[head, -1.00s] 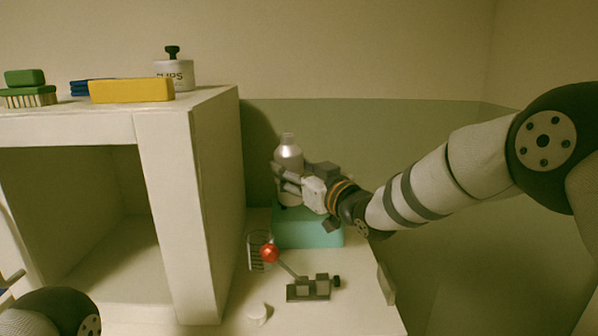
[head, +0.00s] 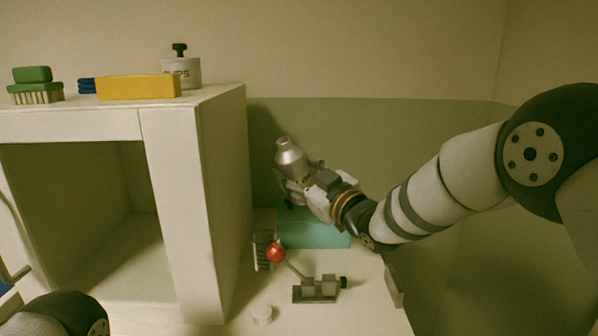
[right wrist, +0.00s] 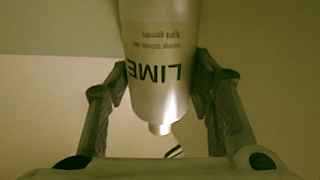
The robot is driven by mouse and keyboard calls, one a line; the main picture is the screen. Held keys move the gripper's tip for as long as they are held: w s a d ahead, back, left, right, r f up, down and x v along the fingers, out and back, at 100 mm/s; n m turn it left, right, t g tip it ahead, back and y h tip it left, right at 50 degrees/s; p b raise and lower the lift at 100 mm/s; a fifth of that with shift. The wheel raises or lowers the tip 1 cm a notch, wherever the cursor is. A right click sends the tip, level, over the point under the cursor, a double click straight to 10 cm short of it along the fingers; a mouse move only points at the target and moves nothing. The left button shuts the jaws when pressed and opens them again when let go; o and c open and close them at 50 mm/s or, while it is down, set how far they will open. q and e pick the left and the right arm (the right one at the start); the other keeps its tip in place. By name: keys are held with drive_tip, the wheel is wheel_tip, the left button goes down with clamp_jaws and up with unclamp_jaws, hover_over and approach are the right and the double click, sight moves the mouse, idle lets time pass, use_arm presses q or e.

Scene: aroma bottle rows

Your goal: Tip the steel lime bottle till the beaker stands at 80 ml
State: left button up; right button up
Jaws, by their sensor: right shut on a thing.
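The steel lime bottle (head: 290,157) is held in the air by my right gripper (head: 303,187), above the teal block. It leans, with its neck towards the upper left. The right wrist view shows the bottle (right wrist: 160,75) between both fingers of my right gripper (right wrist: 162,95), with the LIME label upside down and the neck low in the picture. The beaker (head: 263,247) stands on the table below and left of the bottle, partly hidden by a red ball. I see no stream, and its level is too small to read. My left gripper is out of view.
The teal block (head: 315,233) stands behind the beaker. A clamp-like device (head: 318,289) has a rod ending in the red ball (head: 276,253), right by the beaker. A white cabinet (head: 222,180) rises close on the left.

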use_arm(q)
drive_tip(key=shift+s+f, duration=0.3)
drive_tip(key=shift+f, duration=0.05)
use_arm(e)
drive_tip(key=shift+s+a+f+n, duration=0.15)
drive_tip(key=shift+f+n, duration=0.4)
drive_tip(key=shift+n, duration=0.05)
use_arm(q)
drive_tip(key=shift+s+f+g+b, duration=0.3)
drive_tip(key=shift+b, duration=0.25)
use_arm(e)
drive_tip(key=shift+s+a+f+n+y, duration=0.1)
drive_tip(key=shift+s+a+n+y, duration=0.1)
drive_tip(key=shift+n, duration=0.3)
drive_tip(key=shift+s+a+f+n+y, duration=0.1)
drive_tip(key=shift+n+y, duration=0.1)
drive_tip(key=shift+n, duration=0.3)
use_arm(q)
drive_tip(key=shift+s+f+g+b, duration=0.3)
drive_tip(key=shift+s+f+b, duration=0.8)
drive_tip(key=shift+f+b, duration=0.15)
use_arm(e)
drive_tip(key=shift+w+d+f+n+y, duration=0.15)
drive_tip(key=shift+w+f+n+y, duration=0.1)
drive_tip(key=shift+n, duration=0.7)
drive_tip(key=shift+w+d+f+n+y, duration=0.15)
drive_tip(key=shift+f+n+y, duration=0.1)
drive_tip(key=shift+n, duration=0.7)
